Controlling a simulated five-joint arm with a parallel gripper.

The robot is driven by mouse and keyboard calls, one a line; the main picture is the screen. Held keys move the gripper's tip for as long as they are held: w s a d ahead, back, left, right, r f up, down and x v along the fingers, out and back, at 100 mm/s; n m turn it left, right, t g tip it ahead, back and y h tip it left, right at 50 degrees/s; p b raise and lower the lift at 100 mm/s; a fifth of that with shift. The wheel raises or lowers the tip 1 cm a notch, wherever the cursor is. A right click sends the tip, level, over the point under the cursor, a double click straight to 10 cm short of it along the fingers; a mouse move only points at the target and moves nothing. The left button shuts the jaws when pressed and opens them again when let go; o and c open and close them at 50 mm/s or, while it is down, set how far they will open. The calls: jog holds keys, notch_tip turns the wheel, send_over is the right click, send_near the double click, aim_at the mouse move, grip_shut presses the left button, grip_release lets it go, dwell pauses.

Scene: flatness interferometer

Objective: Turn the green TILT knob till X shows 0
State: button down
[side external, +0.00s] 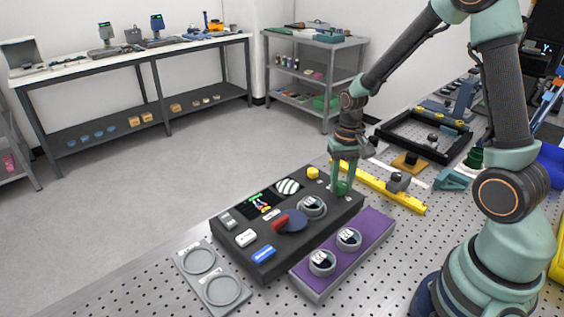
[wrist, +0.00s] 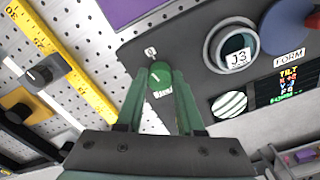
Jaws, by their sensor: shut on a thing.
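The green TILT knob (wrist: 160,77) sits on the dark console (side external: 285,245), with a small white label above it in the wrist view. My gripper (side external: 341,188) points down at the console's far right corner, its green fingers shut around the knob's sides. In the side view the fingers largely hide the knob. The console's display (wrist: 287,86) is headed TILT; its X line seems to read +2, but the text is small. The display also shows in the side view (side external: 263,203). A round window with black and white stripes (wrist: 230,104) is beside it.
A purple tray (side external: 345,255) with two round pieces stands close in front. A yellow ruler (side external: 385,187) lies behind my gripper. A grey two-ring plate (side external: 212,275) is at left.

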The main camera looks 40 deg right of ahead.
aim_at(341, 184)
jog(key=shift+n, duration=2.2)
jog(key=shift+r, duration=0.1)
jog(key=c, duration=0.5)
grip_release()
notch_tip(341, 184, up, 12)
